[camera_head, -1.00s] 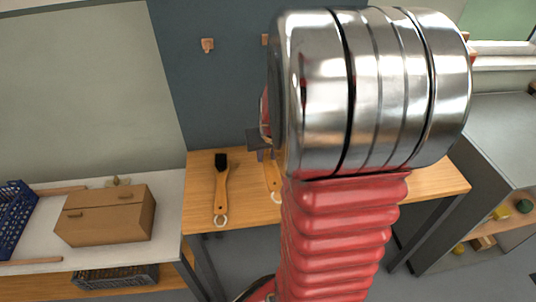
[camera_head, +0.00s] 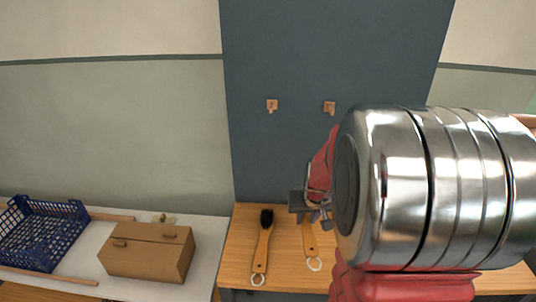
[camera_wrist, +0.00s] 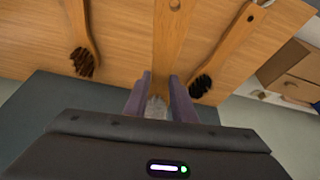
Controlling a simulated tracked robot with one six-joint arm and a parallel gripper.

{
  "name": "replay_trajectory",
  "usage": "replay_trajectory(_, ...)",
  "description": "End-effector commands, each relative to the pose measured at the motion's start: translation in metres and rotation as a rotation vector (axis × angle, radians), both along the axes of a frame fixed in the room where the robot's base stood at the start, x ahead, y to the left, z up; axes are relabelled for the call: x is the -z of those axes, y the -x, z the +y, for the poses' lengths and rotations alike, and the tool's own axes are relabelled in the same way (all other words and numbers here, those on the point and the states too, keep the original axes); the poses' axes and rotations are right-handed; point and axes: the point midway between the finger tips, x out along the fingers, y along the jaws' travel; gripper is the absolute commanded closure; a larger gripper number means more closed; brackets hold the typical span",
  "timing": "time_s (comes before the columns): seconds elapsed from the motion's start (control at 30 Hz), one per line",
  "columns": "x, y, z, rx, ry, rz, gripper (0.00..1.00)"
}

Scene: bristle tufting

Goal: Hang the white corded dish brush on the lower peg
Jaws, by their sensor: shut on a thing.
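My gripper (camera_wrist: 160,100) is shut on the head end of the middle brush, which has a wooden handle (camera_wrist: 172,40) and pale bristles (camera_wrist: 156,110) between the fingers. In the head view, my gripper (camera_head: 314,212) is above the table, partly hidden by my arm. The wooden handle (camera_head: 310,240) below it ends in a white cord loop (camera_head: 314,264). I cannot tell whether this brush is clear of the tabletop. Two wooden pegs, one left (camera_head: 271,105) and one right (camera_head: 329,107), are on the dark wall panel at nearly equal height. I cannot tell which is lower.
A dark-bristled brush (camera_head: 265,235) with a pale loop lies to the left on the wooden table (camera_head: 240,240). Another dark-bristled brush (camera_wrist: 85,45) shows in the wrist view. A cardboard box (camera_head: 148,252) and blue crate (camera_head: 42,235) stand farther left. The panel below the pegs is clear.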

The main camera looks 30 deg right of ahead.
Motion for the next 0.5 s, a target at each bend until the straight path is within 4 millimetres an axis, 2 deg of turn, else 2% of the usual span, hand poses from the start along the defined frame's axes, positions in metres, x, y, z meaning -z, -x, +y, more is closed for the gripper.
replay_trajectory(0.27,0.005,-0.055,0.065,-0.142,-0.001,0.001,1.0)
replay_trajectory(0.5,0.01,-0.096,0.134,-0.271,-0.001,0.001,1.0)
